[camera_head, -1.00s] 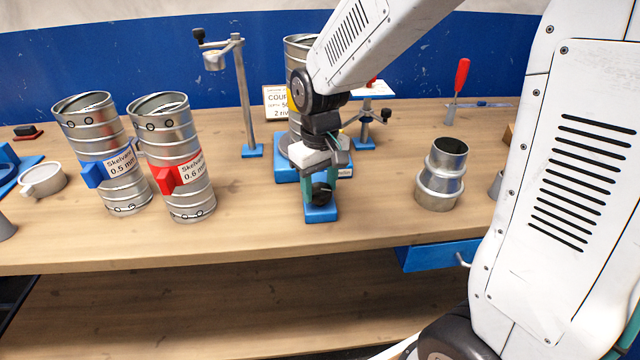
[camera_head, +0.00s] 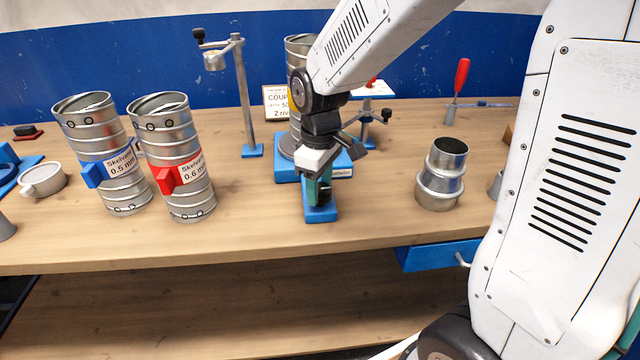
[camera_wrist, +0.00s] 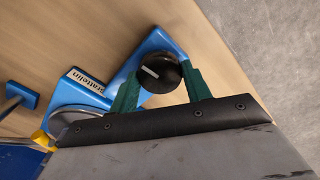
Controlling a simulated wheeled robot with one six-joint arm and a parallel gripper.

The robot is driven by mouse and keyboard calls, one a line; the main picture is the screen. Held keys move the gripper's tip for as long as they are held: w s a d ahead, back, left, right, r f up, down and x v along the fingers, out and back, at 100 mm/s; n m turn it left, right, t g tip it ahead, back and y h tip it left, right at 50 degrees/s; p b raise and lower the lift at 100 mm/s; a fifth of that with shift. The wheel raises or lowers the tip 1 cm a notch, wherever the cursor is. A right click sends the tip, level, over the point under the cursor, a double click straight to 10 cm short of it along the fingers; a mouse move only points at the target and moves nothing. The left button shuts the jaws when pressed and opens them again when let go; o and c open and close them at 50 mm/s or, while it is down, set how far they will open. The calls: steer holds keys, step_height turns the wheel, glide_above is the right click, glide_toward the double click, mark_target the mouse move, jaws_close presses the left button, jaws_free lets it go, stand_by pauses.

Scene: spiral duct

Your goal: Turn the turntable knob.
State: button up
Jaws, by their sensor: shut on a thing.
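The turntable knob (camera_wrist: 158,74) is black and round with a white pointer line. It sits on the blue front block (camera_wrist: 158,42) of the turntable. In the wrist view my gripper (camera_wrist: 160,82) has its green fingers on either side of the knob, shut on it. In the head view my gripper (camera_head: 318,190) is over the block at the front of the blue turntable base (camera_head: 287,171). My gripper largely hides the knob there. A metal duct (camera_head: 296,48) stands on the turntable, partly behind my arm.
A short metal coupling (camera_head: 440,178) stands to the right. A post stand (camera_head: 246,100) rises behind. The bench front between them is clear.

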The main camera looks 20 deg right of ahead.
mark_target(320, 189)
steer(key=o, duration=1)
step_height(320, 189, up, 8)
steer(key=shift+f, duration=0.1)
stand_by(0.4)
steer(key=s+d+r+m, duration=0.1)
steer(key=s+m, duration=0.1)
steer(key=s, duration=0.5)
steer(key=s+d+r+m+t, duration=0.1)
steer(key=s+m, duration=0.2)
steer(key=s, duration=0.4)
steer(key=s+d+r+m, duration=0.1)
steer(key=s+m, duration=0.1)
steer(key=s, duration=0.5)
steer(key=shift+s+d+r+m, duration=0.15)
steer(key=shift+s+r+m, duration=0.15)
steer(key=shift+s+r, duration=0.1)
